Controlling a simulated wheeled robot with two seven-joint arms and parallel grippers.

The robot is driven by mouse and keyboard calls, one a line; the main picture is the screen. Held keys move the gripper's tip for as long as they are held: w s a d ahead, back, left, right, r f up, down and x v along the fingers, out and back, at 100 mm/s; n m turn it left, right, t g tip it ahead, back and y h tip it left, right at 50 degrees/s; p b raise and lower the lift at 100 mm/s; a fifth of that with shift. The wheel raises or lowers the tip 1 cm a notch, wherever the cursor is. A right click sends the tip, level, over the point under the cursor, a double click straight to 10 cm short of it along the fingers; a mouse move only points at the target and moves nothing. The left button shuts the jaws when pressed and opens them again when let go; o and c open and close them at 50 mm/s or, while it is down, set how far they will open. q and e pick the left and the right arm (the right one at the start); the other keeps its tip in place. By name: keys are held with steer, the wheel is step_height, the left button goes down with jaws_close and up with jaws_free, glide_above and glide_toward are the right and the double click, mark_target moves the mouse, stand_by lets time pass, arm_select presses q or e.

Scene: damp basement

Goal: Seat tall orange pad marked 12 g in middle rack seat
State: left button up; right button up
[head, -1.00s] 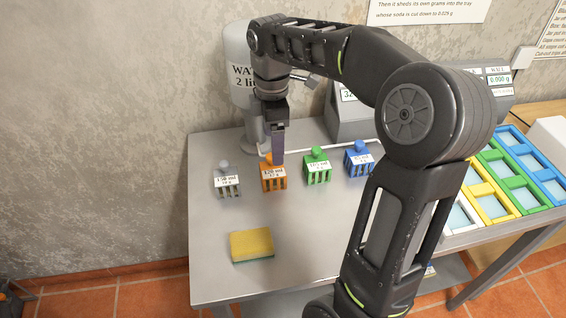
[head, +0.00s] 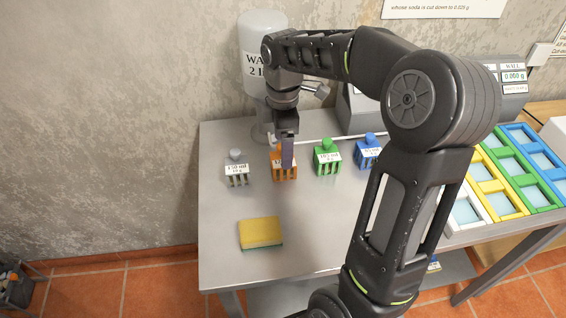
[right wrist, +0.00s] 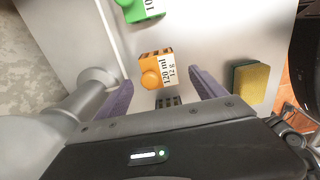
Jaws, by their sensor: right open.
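The orange pad (head: 284,173) is a small slotted block with a knob, standing upright on the grey metal table (head: 330,225). In the right wrist view its label on the orange block (right wrist: 155,70) reads 120 ml, 12 g. My right gripper (head: 287,163) points down at it, its purple fingers covering part of it in the head view. In the right wrist view the right gripper (right wrist: 161,80) is open, fingers apart with the orange pad between or just beyond them; contact is not visible. I cannot identify the middle rack seat. My left gripper is out of view.
A grey pad (head: 236,168) stands left of the orange one; a green pad (head: 327,158) and blue pad (head: 367,152) stand right. A water tank (head: 262,60) is behind. A yellow sponge (head: 261,232) lies in front. Coloured trays (head: 497,190) are at the right.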

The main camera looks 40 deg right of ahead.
steer(key=shift+f, duration=1.6)
steer(key=shift+c, duration=0.6)
steer(key=c, duration=1.3)
